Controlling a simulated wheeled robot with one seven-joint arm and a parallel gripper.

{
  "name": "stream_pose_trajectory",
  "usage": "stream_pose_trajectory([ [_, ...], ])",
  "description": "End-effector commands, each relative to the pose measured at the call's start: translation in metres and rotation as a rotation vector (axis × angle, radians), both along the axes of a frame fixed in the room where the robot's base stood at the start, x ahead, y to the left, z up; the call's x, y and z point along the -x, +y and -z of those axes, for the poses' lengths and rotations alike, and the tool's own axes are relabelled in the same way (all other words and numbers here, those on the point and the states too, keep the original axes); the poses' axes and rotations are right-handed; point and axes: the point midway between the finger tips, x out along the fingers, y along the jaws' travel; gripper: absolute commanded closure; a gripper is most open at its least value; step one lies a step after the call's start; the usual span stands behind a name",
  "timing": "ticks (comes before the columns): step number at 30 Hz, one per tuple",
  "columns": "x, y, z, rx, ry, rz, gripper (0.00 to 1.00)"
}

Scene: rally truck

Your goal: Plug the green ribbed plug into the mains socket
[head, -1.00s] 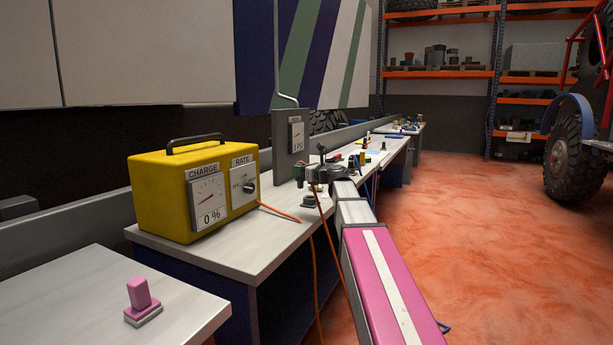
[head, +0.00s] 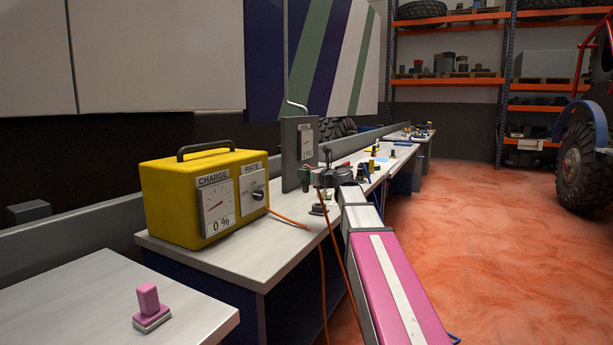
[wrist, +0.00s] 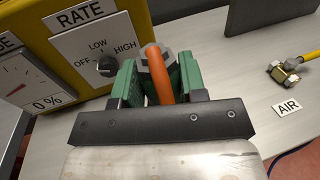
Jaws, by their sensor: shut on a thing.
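An orange cable (wrist: 158,75) comes out of this middle. My gripper (head: 312,177) is shut on the plug above the bench, beyond the yellow charger. In the head view the plug shows as a small green patch (head: 305,173). The fingertips are hard to tell apart from the plug. I cannot make out the mains socket in either view.
The yellow charger (head: 170,205) reads 0 % and stands close to the gripper's left. A grey upright panel (head: 291,152) with a meter stands behind it. A brass fitting (wrist: 284,73) lies near an AIR label. A pink piece (head: 149,300) stands on the near bench. Orange floor is free at right.

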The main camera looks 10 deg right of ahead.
Motion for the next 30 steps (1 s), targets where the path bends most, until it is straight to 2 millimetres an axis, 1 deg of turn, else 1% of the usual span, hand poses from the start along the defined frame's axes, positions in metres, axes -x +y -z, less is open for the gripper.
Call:
stream_pose_trajectory([
  [30,0.0,0.0,-0.035,-0.001,0.001,-0.001,0.86],
])
